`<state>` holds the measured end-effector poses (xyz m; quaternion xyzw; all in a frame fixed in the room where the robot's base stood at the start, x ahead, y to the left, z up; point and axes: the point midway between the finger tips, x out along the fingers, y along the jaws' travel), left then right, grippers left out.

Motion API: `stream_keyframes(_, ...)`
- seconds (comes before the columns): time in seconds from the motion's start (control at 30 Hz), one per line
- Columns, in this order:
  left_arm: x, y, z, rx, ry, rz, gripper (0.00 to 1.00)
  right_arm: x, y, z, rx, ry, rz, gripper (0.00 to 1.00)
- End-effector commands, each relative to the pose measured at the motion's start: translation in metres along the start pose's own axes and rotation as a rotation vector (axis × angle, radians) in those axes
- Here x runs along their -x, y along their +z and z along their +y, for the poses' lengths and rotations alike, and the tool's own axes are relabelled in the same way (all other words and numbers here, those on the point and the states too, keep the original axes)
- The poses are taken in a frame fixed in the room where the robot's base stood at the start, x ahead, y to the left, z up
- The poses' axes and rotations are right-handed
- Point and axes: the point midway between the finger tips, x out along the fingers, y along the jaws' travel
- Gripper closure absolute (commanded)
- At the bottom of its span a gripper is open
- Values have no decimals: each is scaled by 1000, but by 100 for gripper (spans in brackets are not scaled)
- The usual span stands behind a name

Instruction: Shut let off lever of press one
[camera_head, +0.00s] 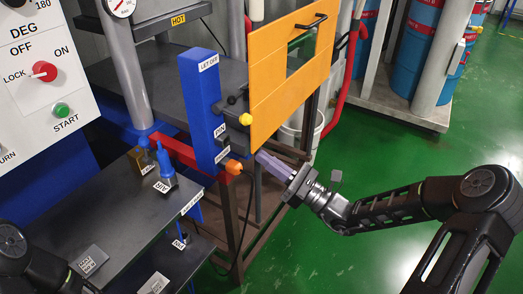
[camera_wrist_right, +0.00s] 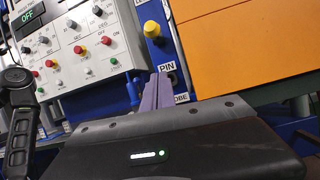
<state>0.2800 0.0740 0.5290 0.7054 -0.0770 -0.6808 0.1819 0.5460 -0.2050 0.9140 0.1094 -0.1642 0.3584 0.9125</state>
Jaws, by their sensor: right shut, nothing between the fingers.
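The blue let off post (camera_head: 202,115) of the press carries a white LET OFF label near its top. A short dark lever with a yellow knob (camera_head: 245,119) sticks out from its side. The yellow knob also shows in the wrist view (camera_wrist_right: 152,29), above the fingertips. My right gripper (camera_head: 261,156) is shut and empty, its purple fingers pointing at the post from the right, below the yellow knob and apart from it. The shut fingers (camera_wrist_right: 158,88) rise in the wrist view just left of the PIN label. My left gripper is out of view.
An orange guard panel (camera_head: 285,75) with a black handle stands right of the post. An orange knob (camera_head: 233,167) sits low, close to my right fingers. A control panel (camera_head: 45,75) stands left. Blue drums (camera_head: 415,45) stand far right; green floor is open before them.

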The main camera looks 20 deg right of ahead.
Motion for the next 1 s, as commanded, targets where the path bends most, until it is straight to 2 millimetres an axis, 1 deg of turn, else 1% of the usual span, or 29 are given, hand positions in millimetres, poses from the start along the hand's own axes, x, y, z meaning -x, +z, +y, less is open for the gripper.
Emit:
stream_keyframes(0.17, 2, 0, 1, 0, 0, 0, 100, -25, 0, 1, -1, 4, -1, 100)
stream_keyframes(0.5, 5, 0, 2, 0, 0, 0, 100, -93, 0, 2, -2, 3, -1, 100)
stream_keyframes(0.6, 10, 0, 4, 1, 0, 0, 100, -85, 18, -1, 3, -2, 3, 100)
stream_keyframes(0.7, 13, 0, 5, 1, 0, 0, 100, -81, 29, 0, 2, 0, 2, 100)
stream_keyframes(0.8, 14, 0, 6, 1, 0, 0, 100, -78, 35, 0, 1, 0, 2, 100)
stream_keyframes(1.0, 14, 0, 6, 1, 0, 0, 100, -77, 37, 1, -1, 1, 2, 100)
